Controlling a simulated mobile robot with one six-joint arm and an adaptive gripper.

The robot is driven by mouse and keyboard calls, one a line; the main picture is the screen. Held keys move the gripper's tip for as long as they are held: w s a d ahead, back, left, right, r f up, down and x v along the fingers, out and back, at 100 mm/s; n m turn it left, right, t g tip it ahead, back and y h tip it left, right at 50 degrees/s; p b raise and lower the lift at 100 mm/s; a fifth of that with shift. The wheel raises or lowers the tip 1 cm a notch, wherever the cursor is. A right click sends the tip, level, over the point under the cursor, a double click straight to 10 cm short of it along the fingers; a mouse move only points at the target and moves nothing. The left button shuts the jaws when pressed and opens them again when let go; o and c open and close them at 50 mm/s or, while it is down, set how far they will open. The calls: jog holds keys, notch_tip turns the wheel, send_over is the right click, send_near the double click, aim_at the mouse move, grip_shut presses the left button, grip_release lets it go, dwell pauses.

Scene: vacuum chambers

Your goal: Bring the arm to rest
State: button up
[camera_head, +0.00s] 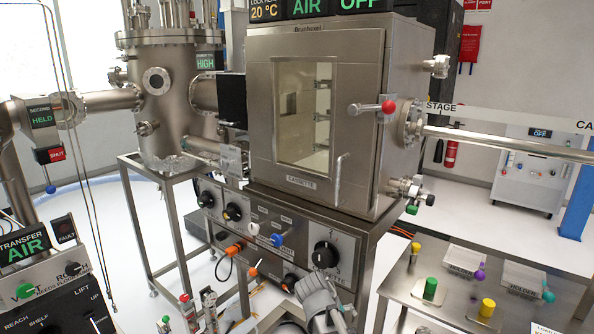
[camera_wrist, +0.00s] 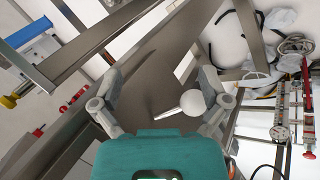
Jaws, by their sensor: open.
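My gripper (camera_wrist: 160,80) is in the wrist view, its two grey fingers spread wide apart with nothing gripped between them. A white ball knob on a thin pale stem (camera_wrist: 192,102) shows between the fingers, nearer the right one; I cannot tell its distance from them. Behind it is a broad grey-brown metal surface. In the head view a grey part of my arm (camera_head: 318,298) shows at the lower middle, in front of the control panel below the chamber. The fingertips cannot be made out there.
The steel chamber (camera_head: 262,110) with a closed, windowed door stands on a frame with a knobbed control panel (camera_head: 292,242). A side table at right holds green (camera_head: 430,289) and yellow (camera_head: 487,307) cylinders and clear trays. Frame bars and hoses surround the gripper in the wrist view.

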jog(key=s+d+f+m+g+y, duration=0.2)
jog(key=s+d+f+m+y, duration=0.1)
jog(key=s+d+y, duration=0.3)
jog(key=s+a+r+g+p, duration=0.1)
jog(key=s+r+p, duration=0.2)
jog(key=r+p, duration=0.7)
jog(key=shift+s+a, duration=0.25)
jog(key=shift+s, duration=0.15)
dwell(3.2)
